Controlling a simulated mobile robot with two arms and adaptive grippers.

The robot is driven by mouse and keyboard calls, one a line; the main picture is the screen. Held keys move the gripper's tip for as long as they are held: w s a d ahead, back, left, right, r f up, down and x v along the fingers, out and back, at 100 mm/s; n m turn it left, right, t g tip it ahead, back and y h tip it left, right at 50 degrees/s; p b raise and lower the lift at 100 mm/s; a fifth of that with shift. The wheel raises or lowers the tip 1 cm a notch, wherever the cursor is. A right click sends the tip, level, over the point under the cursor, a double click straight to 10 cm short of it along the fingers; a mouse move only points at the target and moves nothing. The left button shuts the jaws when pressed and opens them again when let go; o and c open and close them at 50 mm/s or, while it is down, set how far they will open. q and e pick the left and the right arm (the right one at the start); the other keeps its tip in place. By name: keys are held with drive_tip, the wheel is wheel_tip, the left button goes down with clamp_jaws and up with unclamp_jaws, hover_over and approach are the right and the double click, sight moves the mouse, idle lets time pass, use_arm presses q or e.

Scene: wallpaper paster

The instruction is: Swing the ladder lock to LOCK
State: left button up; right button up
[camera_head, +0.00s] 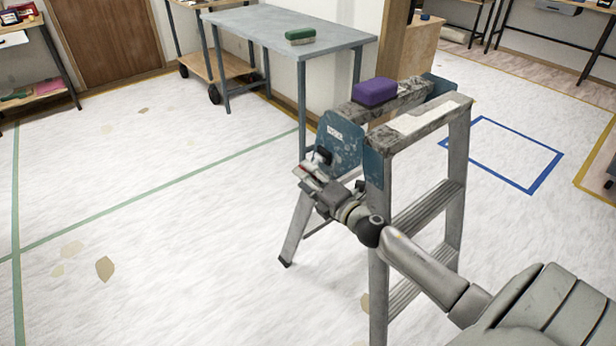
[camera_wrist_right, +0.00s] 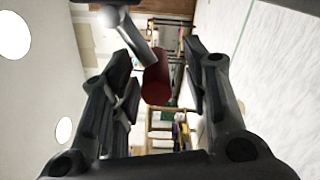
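The grey stepladder (camera_head: 455,150) stands open at the centre right of the head view. A worn blue plate (camera_head: 345,145) with small white lettering, too small to read, is on its side near the top. My right gripper (camera_head: 308,174) is beside this plate, reaching in from the lower right. In the right wrist view its two dark fingers (camera_wrist_right: 160,88) are apart. A dark red cylindrical grip (camera_wrist_right: 156,82) on a grey metal bar (camera_wrist_right: 133,38) lies between them in the picture; contact is not clear. The lock's exact position is hidden by the gripper. My left gripper is not in view.
A purple block (camera_head: 374,92) sits on the ladder top. Behind stands a grey table (camera_head: 270,28) with a green brush-like block (camera_head: 300,36). A wheeled wooden cart (camera_head: 205,66) is further back. The floor at left is mostly clear, with green lines.

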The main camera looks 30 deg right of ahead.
drive_tip(key=shift+r, duration=0.25)
